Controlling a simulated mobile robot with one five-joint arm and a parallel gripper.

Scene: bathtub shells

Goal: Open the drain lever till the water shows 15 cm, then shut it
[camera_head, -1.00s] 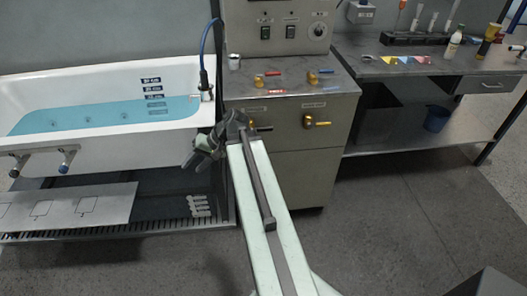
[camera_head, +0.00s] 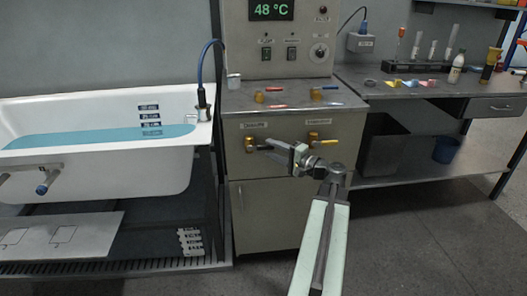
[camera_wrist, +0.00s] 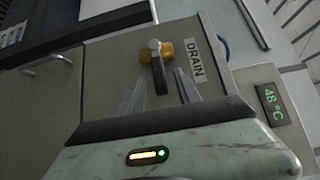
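The drain lever (camera_wrist: 158,64) has a brass body and a dark handle beside a DRAIN label (camera_wrist: 195,57) in the wrist view. In the head view its brass body (camera_head: 250,144) is on the left of the cabinet front. My gripper (camera_wrist: 160,90) is open, one finger on each side of the handle's lower end; contact cannot be told. In the head view my gripper (camera_head: 270,146) is just right of the lever. The white bathtub (camera_head: 60,103) holds blue water (camera_head: 90,138). Its surface is near the lower depth labels (camera_head: 150,115), whose numbers are too small to read.
A second brass lever (camera_head: 313,139) is on the cabinet's right side. The panel display (camera_head: 271,10) reads 48 °C. A workbench (camera_head: 440,90) with tubes and bottles is at right. Open floor lies in front.

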